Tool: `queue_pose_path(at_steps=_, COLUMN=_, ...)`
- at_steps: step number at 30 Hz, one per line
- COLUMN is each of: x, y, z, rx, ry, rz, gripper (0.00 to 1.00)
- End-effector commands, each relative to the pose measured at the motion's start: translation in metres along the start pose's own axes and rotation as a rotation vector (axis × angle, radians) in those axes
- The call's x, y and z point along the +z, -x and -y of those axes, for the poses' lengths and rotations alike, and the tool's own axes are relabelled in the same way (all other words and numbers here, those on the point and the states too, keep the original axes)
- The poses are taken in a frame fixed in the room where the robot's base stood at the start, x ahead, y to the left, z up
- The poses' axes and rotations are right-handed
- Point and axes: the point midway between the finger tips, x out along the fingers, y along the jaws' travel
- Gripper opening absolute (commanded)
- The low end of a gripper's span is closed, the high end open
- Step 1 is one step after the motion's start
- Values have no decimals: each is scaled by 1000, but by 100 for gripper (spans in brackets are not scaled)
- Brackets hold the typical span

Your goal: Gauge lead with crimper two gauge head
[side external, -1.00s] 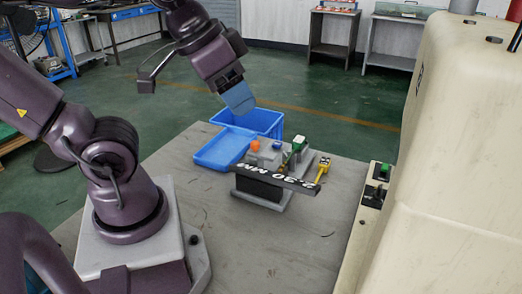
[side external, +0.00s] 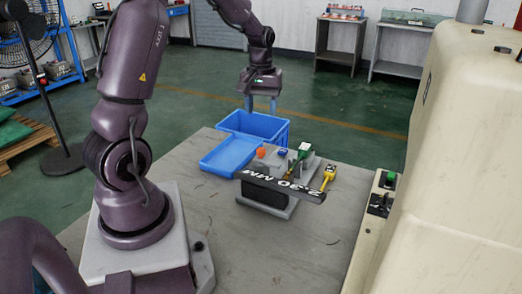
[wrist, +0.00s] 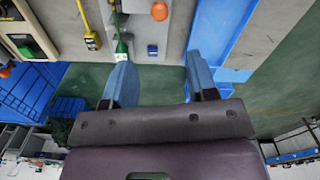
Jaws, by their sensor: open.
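My gripper (side external: 260,104) points down with its two blue fingers apart, by the far side of the blue bin. Nothing is between its fingers in the wrist view (wrist: 160,70). A dark plate marked "2.30 MM" (side external: 284,187) stands at the front of a small grey bench stand. Behind it are an orange piece (side external: 260,153), a blue piece (side external: 283,152), a green-topped tool (side external: 303,150) and a yellow tool (side external: 328,176). The green tool (wrist: 121,47), blue piece (wrist: 152,50), orange piece (wrist: 159,11) and yellow tool (wrist: 91,38) also show in the wrist view. I cannot tell which piece is the lead or crimper two's head.
A blue bin (side external: 281,131) and a shallow blue tray (side external: 228,155) sit at the table's far edge. A large cream machine (side external: 460,150) stands at the right, with a control box (side external: 381,195) beside it. The grey table (side external: 290,250) is clear in front.

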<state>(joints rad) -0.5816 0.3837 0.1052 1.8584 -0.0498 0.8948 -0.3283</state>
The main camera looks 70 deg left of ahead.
Motion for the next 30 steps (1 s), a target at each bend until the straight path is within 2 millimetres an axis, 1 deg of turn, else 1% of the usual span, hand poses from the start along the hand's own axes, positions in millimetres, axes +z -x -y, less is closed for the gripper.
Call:
queue_pose_path(at_steps=5, x=3, y=-19, z=1, rx=-4, ry=12, rz=11, gripper=52)
queue_pose_path(at_steps=15, x=4, y=-89, z=1, rx=-4, ry=10, rz=12, gripper=52)
queue_pose_path(at_steps=18, x=5, y=-106, z=1, rx=-4, ry=9, rz=11, gripper=52)
queue_pose_path(at_steps=21, x=4, y=-118, z=1, rx=-3, ry=9, rz=10, gripper=52)
queue_pose_path(at_steps=24, x=4, y=-126, z=0, rx=-3, ry=9, rz=8, gripper=52)
queue_pose_path(at_steps=30, x=4, y=-130, z=0, rx=-2, ry=9, rz=6, gripper=52)
